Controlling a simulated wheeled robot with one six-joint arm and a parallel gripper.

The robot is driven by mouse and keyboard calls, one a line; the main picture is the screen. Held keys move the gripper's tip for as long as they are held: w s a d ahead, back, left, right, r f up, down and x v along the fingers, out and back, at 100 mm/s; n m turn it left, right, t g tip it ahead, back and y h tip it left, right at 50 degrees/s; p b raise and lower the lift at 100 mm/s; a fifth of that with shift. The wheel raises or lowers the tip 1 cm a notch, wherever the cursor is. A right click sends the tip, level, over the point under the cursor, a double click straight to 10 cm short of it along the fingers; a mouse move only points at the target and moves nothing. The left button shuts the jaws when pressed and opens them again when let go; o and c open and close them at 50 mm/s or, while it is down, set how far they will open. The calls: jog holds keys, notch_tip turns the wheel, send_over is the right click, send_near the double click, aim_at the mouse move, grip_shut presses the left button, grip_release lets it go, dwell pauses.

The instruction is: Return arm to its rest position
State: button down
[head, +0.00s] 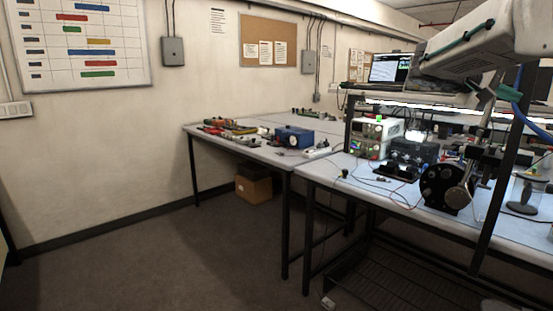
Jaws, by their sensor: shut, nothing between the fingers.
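My arm (478,48) crosses the upper right of the head view as thick pale links with a green strip, above the right-hand workbench. A blue cable shows at the right edge. I cannot make out my gripper or its fingertips in this view. A clear cylinder (527,190) with a dark base stands on the right bench near the right edge. I cannot tell whether it is sealed.
The right bench (330,178) holds a black round device (440,188), instruments and cables, with a shelf post (497,200) in front. The left bench (230,148) carries tools and a blue box (294,138). A cardboard box (253,184) sits beneath. The floor (180,255) at left is clear.

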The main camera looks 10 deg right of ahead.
jog(key=s+a+f+n+t+y, duration=0.1)
jog(key=s+a+f+y, duration=0.3)
jog(key=a+f, duration=0.35)
jog(key=s+a+f+n+y, duration=0.1)
jog(key=s+a+f+y, duration=0.2)
jog(key=s+a+f, duration=0.45)
jog(key=s+a+f+n+t+y, duration=0.1)
jog(key=s+a+f+y, duration=0.3)
jog(key=a, duration=0.5)
jog(key=s+a+f+t+y, duration=0.1)
jog(key=s+a+f+y, duration=0.2)
jog(key=s+a+f, duration=0.5)
jog(key=shift+s+a+f+n+t+y, duration=0.4)
jog(key=shift+s+a, duration=0.4)
jog(key=shift+a, duration=0.45)
jog(key=c, duration=1.4)
grip_release()
jog(key=shift+a+r, duration=0.15)
jog(key=shift+r, duration=0.15)
jog(key=shift+c, duration=0.2)
